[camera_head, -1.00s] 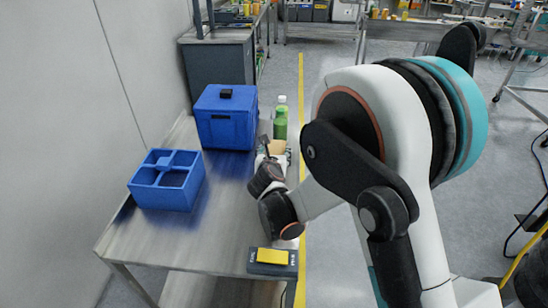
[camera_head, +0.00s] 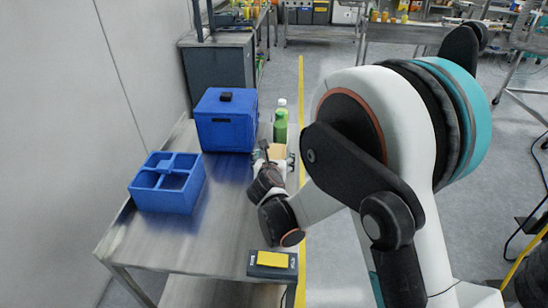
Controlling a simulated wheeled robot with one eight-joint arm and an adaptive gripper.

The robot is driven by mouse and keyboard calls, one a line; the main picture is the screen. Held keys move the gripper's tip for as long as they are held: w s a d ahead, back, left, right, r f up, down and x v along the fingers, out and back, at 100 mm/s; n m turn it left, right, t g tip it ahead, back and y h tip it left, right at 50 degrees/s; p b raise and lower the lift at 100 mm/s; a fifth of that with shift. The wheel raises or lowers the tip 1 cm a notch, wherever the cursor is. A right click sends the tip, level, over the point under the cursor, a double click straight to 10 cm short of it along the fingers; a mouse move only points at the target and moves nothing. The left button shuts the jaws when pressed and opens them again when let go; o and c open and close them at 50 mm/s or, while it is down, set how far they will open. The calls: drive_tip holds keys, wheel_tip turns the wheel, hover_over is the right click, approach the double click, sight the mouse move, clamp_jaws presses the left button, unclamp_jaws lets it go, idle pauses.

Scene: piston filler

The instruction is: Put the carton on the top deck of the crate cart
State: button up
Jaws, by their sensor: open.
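A small tan carton (camera_head: 277,152) stands near the right edge of the steel cart top (camera_head: 215,240), in front of a green bottle. My gripper (camera_head: 275,159) is open, low at the near side of the carton, with one finger to its left and one to its right. The carton's lower part is hidden behind my gripper, so I cannot tell whether the fingers touch it.
A blue lidded box (camera_head: 226,122) and a blue divided crate (camera_head: 168,184) stand on the cart left of my gripper. A green bottle (camera_head: 280,126) stands just behind the carton. A dark device with a yellow top (camera_head: 272,260) lies at the near right. The middle front is clear.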

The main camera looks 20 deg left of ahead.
drive_tip(key=p+v, duration=0.3)
drive_tip(key=v, duration=0.8)
